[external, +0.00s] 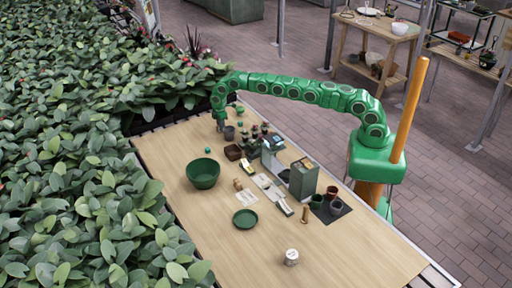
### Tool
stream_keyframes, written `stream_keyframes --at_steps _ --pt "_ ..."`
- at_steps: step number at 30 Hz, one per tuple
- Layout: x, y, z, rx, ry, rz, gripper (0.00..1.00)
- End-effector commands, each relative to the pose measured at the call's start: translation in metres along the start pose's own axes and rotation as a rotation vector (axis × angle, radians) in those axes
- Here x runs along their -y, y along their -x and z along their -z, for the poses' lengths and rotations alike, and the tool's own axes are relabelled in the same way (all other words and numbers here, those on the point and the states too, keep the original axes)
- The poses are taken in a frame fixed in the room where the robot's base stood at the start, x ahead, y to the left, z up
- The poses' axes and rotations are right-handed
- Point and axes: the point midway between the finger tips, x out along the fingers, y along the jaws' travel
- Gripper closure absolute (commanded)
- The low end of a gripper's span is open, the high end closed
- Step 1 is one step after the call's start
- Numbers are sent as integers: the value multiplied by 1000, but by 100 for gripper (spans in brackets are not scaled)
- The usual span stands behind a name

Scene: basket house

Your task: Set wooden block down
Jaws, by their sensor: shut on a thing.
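My gripper (220,126) points down at the far left end of the long wooden table (345,262), low over its surface. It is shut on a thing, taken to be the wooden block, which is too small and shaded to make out. I cannot tell whether that thing touches the table. A small wooden piece (237,184) stands near the table's middle, and another (304,214) stands farther right; both are away from my gripper.
A dark cup (229,132) is close beside my gripper, with small potted plants (255,134) to its right. A green bowl (203,173), a green plate (245,218) and a grey-green machine (303,179) stand mid-table. The near end is mostly clear. Dense foliage (70,150) borders the left.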

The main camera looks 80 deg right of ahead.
Motion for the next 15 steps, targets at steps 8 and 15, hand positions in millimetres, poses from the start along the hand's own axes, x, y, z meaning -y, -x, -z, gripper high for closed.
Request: stream_keyframes --at_steps 8,15 --pt "0 0 0 -1 0 -1 100" --pt "0 -1 0 -1 1 -2 48"
